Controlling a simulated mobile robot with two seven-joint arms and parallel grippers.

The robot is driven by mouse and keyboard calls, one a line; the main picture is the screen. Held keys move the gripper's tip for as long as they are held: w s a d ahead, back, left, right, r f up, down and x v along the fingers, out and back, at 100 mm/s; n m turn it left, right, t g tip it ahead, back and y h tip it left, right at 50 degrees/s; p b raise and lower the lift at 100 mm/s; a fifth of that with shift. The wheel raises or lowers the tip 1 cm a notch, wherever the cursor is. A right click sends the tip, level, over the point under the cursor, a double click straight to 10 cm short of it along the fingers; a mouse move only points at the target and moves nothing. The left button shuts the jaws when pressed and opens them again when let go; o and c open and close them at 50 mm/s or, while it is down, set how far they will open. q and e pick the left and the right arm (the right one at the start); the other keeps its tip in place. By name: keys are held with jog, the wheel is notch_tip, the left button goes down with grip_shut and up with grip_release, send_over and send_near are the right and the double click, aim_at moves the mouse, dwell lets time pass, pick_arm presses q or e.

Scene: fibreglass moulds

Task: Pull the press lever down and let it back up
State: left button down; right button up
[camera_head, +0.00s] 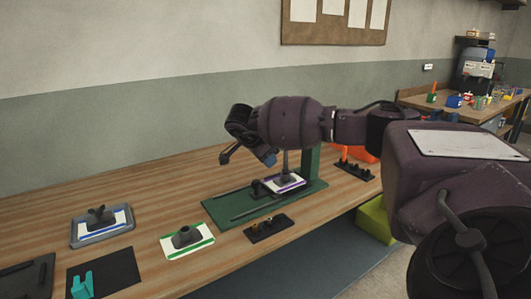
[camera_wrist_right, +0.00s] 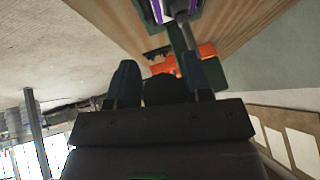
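The press has a green base (camera_head: 225,209) on the wooden bench and a green column (camera_head: 311,165). A grey ram (camera_head: 285,162) comes down over a white mould with a purple stripe (camera_head: 291,187). I cannot make out the lever in the head view; my right arm covers the upper press. My right gripper (camera_head: 248,158) is to the left of the ram, above the base. In the right wrist view its two dark blue fingers (camera_wrist_right: 161,72) stand apart. A grey rod (camera_wrist_right: 181,18) runs toward the right-hand finger; contact is unclear. My left gripper is not in view.
A blue-striped mould (camera_head: 119,220) on a grey tray and a green-striped mould (camera_head: 201,246) lie left of the press. A small black rack (camera_head: 271,229) is in front, another dark rack (camera_head: 356,171) to the right. A teal piece (camera_head: 82,285) lies on a black mat.

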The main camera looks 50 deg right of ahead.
jog(key=shift+o, duration=1.1)
jog(key=shift+s+f, duration=0.1)
jog(key=shift+f, duration=0.25)
jog(key=shift+r, duration=0.1)
jog(key=shift+a+r, duration=0.15)
jog(key=shift+r, duration=0.3)
jog(key=p+v, duration=0.1)
jog(key=v, duration=0.9)
jog(key=shift+a+r, duration=0.2)
